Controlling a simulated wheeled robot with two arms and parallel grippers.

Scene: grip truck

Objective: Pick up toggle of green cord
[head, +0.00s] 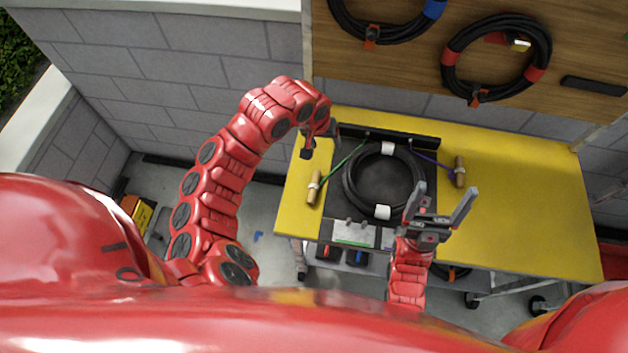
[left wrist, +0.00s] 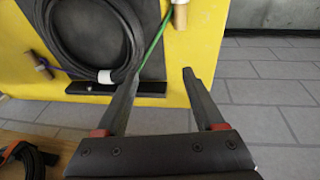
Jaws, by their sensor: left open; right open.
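The green cord (head: 343,164) runs from the back of the yellow table to its wooden toggle (head: 314,188), which lies at the table's left side. In the left wrist view the toggle (left wrist: 180,14) is at the top edge, partly cut off, and the green cord (left wrist: 153,44) runs down behind a finger. My left gripper (head: 321,143) is open and empty above the table's back left corner, apart from the toggle. In its wrist view the fingers (left wrist: 160,76) point toward the cord and toggle. My right gripper (head: 444,194) is open and empty over the table's front.
A black cable coil (head: 350,190) with white bands lies on a dark mat beside the green cord. A purple cord (head: 430,160) leads to another wooden toggle (head: 460,172). Cables hang on the wooden panel (head: 400,62) behind. The table's right part (head: 540,210) is clear.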

